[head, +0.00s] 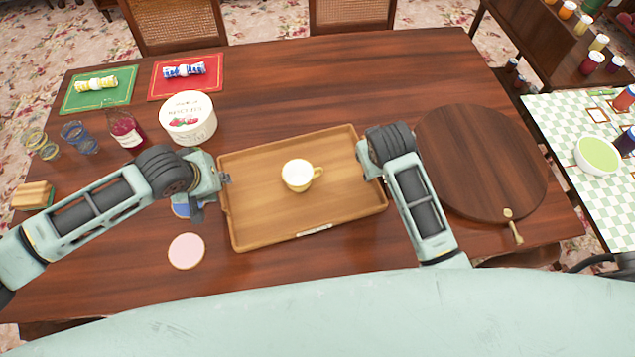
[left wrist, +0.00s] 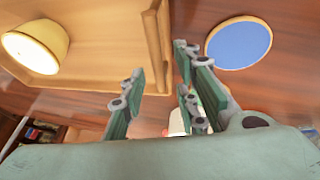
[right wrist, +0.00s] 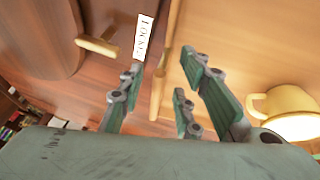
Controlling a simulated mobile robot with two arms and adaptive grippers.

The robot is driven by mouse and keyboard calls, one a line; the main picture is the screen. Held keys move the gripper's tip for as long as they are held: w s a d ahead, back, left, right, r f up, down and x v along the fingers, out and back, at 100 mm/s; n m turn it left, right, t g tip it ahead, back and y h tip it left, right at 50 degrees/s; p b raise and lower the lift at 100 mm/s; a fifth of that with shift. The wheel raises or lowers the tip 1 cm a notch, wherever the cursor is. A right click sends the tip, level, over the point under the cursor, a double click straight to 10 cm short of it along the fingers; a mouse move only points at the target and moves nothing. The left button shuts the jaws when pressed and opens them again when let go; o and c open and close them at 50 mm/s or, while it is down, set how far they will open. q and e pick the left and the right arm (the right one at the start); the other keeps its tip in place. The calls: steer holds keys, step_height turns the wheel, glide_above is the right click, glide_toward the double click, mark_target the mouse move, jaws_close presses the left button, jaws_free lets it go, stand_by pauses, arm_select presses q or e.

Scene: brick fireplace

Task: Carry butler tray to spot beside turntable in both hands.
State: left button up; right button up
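The butler tray (head: 250,222), a light wooden rectangle with a low rim, lies on the dark table and holds a cream cup (head: 297,175). The turntable (head: 480,165), a round dark wooden disc, lies to the tray's right. My left gripper (head: 222,180) is at the tray's left end; in the left wrist view its fingers (left wrist: 158,95) are apart with the tray's end wall (left wrist: 157,45) between them. My right gripper (head: 368,160) is at the right end; in the right wrist view its fingers (right wrist: 165,95) are apart on either side of the end wall (right wrist: 170,50). Contact with the walls cannot be told.
A round white box (head: 188,118), a red bottle (head: 125,130) and glasses (head: 78,137) stand at the left. A pink coaster (head: 186,251) and a blue coaster (left wrist: 240,43) lie near the left gripper. The table behind the tray is clear.

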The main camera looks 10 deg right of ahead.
steer(key=shift+r, duration=0.1)
steer(key=shift+s+r, duration=0.1)
steer(key=shift+r, duration=0.1)
arm_select(q)
steer(key=v, duration=1)
arm_select(e)
steer(key=v, duration=1.1)
steer(key=shift+r, duration=0.2)
arm_select(q)
steer(key=shift+s, duration=0.1)
arm_select(e)
steer(key=shift+s+a+f, duration=0.1)
steer(key=shift+s+a, duration=0.05)
steer(key=shift+s, duration=0.05)
